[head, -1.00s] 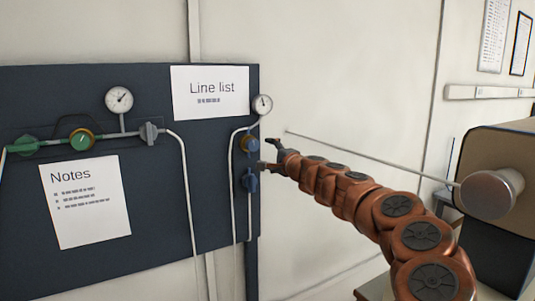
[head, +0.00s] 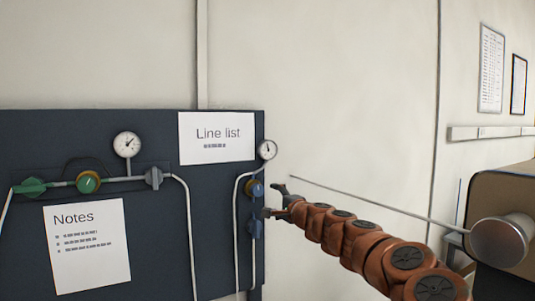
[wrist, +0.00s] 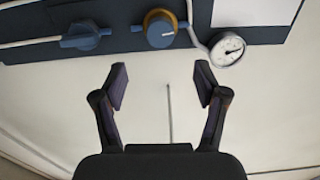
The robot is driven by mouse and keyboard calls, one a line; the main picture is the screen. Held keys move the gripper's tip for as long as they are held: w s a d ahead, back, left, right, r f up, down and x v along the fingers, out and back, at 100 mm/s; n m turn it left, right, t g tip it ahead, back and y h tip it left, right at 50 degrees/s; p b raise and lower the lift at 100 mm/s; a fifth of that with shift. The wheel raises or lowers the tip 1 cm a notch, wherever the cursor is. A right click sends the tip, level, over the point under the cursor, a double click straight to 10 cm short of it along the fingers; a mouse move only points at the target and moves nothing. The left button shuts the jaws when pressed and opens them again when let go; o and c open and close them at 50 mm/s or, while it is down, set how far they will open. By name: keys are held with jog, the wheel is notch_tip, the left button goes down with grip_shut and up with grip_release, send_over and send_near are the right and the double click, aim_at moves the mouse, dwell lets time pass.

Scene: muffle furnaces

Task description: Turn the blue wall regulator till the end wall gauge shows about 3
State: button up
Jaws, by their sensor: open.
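The blue wall regulator (head: 254,189) is a round knob with a brass-coloured collar at the right edge of the dark board. In the wrist view the regulator (wrist: 160,30) is at the top middle, with a white mark on its blue face. The end wall gauge (head: 267,149) is small, white and round, just above the regulator. It also shows in the wrist view (wrist: 228,48), with a dark needle; its numbers are too small to read. My gripper (head: 274,200) is open and empty just right of the regulator. In the wrist view my gripper (wrist: 161,84) has its fingers apart, short of the knob.
A blue valve handle (head: 256,227) sits just below the regulator on the same pipe. A green regulator (head: 88,182) and a second gauge (head: 127,144) are farther left.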

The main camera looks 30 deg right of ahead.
dwell(0.4)
jog(key=s+d+r+n+g+h+b, duration=0.15)
jog(key=d+r+n+b, duration=0.25)
jog(key=d+r+n, duration=0.4)
jog(key=n+g+y+b, duration=0.2)
jog(key=n+g, duration=0.1)
jog(key=n, duration=0.7)
send_near(259, 190)
jog(key=x, duration=0.4)
jog(key=shift+p+x, duration=1.25)
jog(key=shift+x, duration=2.05)
jog(key=shift+s, duration=0.1)
